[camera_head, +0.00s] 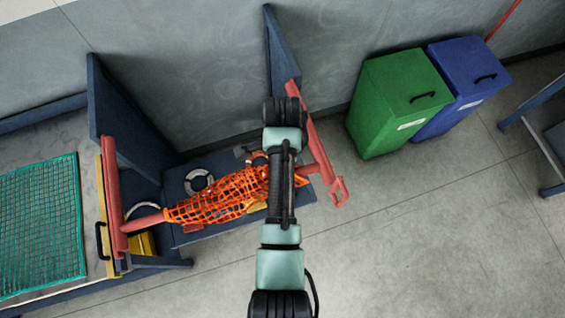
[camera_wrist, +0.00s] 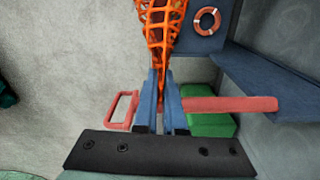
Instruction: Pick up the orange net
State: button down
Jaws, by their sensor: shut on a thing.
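The orange net (camera_head: 215,197) is a coarse mesh stretched in a narrowing shape between two red bars. Its left end meets a short red peg (camera_head: 145,222) on the left bar. Its right part passes under my arm, where that portion is hidden in the head view. In the wrist view the net (camera_wrist: 163,25) narrows down to my gripper (camera_wrist: 163,80). The blue-grey fingers are closed together on the orange mesh. In the head view my gripper is hidden behind my arm.
The right red bar (camera_head: 318,150) ends in a loop, close beside my arm. Green (camera_head: 385,110) and blue (camera_head: 462,75) bins stand at right. A teal net (camera_head: 40,225) lies at left. Floor at lower right is clear.

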jog(key=shift+r, duration=0.1)
notch_tip(320, 180, up, 9)
dwell(0.4)
